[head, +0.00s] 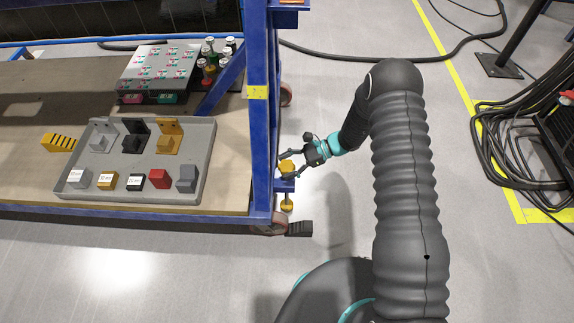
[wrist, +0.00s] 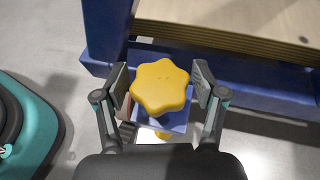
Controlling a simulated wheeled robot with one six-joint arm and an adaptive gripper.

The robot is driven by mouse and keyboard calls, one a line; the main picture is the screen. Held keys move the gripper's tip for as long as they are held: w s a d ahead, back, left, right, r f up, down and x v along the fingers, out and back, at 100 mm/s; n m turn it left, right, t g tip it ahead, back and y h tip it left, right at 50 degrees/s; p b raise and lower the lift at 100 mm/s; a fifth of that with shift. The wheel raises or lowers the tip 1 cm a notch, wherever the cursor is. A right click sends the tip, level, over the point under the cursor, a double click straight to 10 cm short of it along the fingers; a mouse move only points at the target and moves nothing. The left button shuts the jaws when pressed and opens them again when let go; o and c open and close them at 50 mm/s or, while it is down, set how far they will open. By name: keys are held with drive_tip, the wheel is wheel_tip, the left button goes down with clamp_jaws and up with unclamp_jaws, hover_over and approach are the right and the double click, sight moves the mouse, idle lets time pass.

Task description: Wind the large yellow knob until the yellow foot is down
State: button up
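The large yellow knob (head: 287,167) is star-shaped and sits on a blue bracket at the right side of the bench frame. It fills the middle of the wrist view (wrist: 160,86). My gripper (head: 284,168) is at the knob, with one finger on each side of it. In the wrist view my gripper (wrist: 160,87) is open, the pads close to the knob's left and right lobes; I cannot tell whether they touch. The yellow foot (head: 287,204) hangs below the bracket; whether it touches the floor is unclear. Only a sliver of yellow shows under the bracket in the wrist view.
The blue bench frame (head: 260,130) and a caster (head: 272,226) stand beside the knob. The wooden bench top (head: 232,165) carries a grey tray (head: 205,180) of coloured blocks. Open floor lies to the right; a black cable coil (head: 510,150) is at the far right.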

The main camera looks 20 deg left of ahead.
drive_tip(key=c, duration=0.6)
drive_tip(key=shift+m+y, duration=0.3)
drive_tip(key=m+t+y+b, duration=0.1)
drive_tip(key=m+t+b, duration=0.1)
drive_tip(key=m+t, duration=0.1)
drive_tip(key=shift+s+f+t, duration=0.1)
drive_tip(key=shift+f+t, duration=0.05)
drive_tip(key=shift+t, duration=0.55)
drive_tip(key=m+t+b, duration=0.4)
drive_tip(key=shift+f, duration=0.1)
drive_tip(key=m+t+h+b, duration=0.1)
drive_tip(key=m+t+b, duration=0.2)
drive_tip(key=shift+a+t+b, duration=0.1)
drive_tip(key=shift+t+b, duration=0.25)
drive_tip(key=shift+t, duration=0.05)
drive_tip(key=shift+r+m+t+h+b, duration=0.25)
drive_tip(key=shift+m+t+h+b, duration=0.85)
drive_tip(key=shift+m+t, duration=0.35)
drive_tip(key=o, duration=1.2)
